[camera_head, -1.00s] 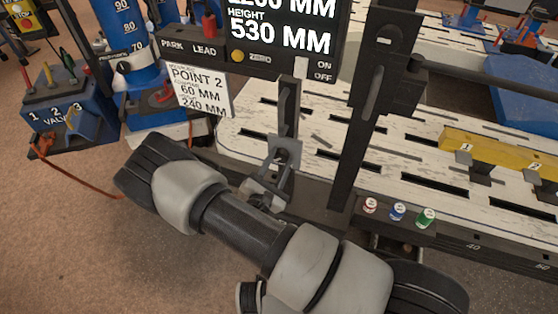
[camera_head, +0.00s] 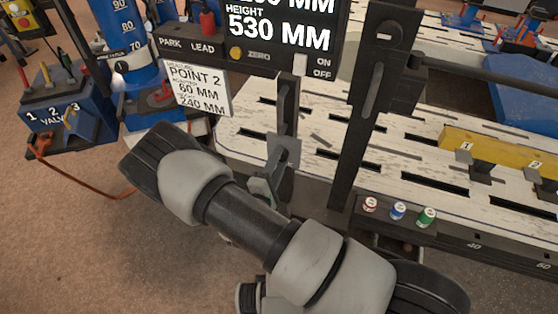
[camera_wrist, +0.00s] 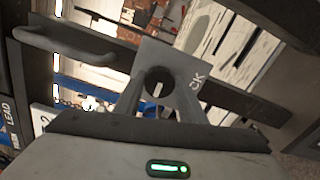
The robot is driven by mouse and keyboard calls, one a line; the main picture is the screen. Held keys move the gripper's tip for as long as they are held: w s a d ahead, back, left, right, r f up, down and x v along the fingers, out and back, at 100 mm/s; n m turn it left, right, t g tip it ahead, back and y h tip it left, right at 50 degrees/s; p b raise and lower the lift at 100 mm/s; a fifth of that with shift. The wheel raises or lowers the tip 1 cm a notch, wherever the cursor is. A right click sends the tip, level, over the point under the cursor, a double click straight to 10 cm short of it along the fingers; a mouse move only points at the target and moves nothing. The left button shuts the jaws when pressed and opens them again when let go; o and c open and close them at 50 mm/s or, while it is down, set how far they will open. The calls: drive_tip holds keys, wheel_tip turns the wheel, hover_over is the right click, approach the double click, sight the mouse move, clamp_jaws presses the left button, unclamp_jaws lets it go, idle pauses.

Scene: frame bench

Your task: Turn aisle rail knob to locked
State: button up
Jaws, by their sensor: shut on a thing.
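The aisle rail knob (camera_wrist: 158,82) is a dark round piece in front of a grey square plate (camera_wrist: 178,58) in the wrist view. Partly hidden lettering, which looks like "OK", shows at the plate's right. The plate also shows in the head view (camera_head: 285,151), on a dark upright post. My gripper (camera_wrist: 158,95) has one finger on each side of the knob and is shut on it. In the head view my gripper (camera_head: 263,190) is mostly hidden behind my forearm. I cannot read the knob's setting.
A display (camera_head: 285,35) reading 530 MM hangs above the post, with a "POINT 2" card (camera_head: 198,88) at its left. A dark slotted column (camera_head: 370,100) stands right of the knob. Red, blue and green caps (camera_head: 398,211) sit on the bench edge. A grey handle (camera_wrist: 65,45) is close by.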

drive_tip(key=shift+m, duration=0.3)
drive_tip(key=o, duration=1)
drive_tip(key=shift+o, duration=0.2)
drive_tip(key=shift+s, duration=0.1)
drive_tip(key=v, duration=1.7)
drive_tip(key=shift+s+p, duration=0.15)
drive_tip(key=shift+p, duration=0.2)
drive_tip(key=shift+a, duration=0.1)
